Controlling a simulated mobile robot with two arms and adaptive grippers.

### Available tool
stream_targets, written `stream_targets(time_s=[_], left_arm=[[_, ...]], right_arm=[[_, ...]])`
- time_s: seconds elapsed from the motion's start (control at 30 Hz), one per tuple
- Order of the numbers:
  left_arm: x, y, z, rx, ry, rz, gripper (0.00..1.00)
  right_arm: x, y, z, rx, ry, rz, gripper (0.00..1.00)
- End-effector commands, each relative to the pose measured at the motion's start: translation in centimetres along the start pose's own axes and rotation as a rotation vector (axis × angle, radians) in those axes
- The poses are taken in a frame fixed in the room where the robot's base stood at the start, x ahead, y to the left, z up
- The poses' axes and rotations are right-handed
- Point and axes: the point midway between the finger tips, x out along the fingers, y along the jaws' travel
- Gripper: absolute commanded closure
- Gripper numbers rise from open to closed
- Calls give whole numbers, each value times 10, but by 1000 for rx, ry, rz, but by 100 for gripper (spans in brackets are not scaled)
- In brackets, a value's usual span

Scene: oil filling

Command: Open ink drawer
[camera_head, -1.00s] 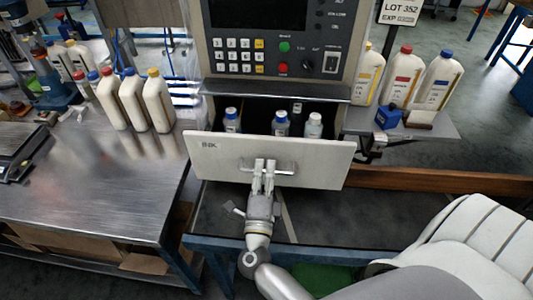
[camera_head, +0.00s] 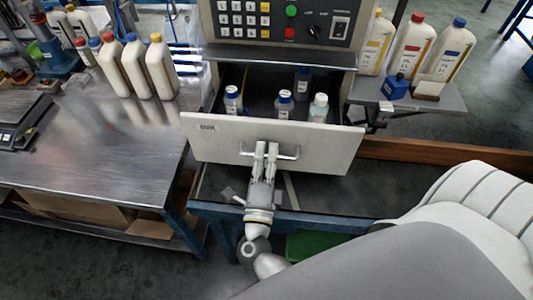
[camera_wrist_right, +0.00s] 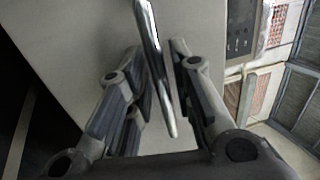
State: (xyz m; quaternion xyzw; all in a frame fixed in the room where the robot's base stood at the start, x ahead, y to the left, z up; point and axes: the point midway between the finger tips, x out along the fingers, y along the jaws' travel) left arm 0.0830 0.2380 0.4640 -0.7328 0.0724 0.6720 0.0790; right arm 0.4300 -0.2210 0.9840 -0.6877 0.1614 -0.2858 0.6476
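The ink drawer (camera_head: 215,143) has a white front marked INK and is pulled out below the machine's control panel. My right gripper (camera_head: 266,148) is at the drawer handle (camera_head: 289,153). In the right wrist view the metal handle bar (camera_wrist_right: 155,50) runs between the fingers of the right gripper (camera_wrist_right: 160,75), which look closed around it. My left gripper is not in view.
A steel table (camera_head: 100,165) with several bottles stands at left. A side shelf (camera_head: 440,101) at right carries three bottles and a small blue container (camera_head: 395,88). A blue frame bar (camera_head: 330,220) runs below the drawer. A wooden beam (camera_head: 440,153) lies at right.

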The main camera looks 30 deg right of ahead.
Motion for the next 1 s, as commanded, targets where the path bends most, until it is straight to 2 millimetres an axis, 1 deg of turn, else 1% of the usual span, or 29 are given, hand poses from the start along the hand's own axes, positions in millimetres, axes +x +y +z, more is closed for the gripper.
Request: stream_targets(time_s=[0.13,0.3,0.43,0.57,0.8,1.0], left_arm=[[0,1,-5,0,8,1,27],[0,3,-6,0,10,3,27],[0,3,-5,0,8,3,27],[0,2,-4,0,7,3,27],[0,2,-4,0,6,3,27],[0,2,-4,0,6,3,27]], right_arm=[[0,0,0,0,0,-1,68],[0,0,0,0,0,-2,68],[-6,0,0,-1,-1,-1,68],[-22,1,0,-2,-1,2,68],[-60,0,0,-2,-1,1,68],[-79,1,0,0,1,6,68]])
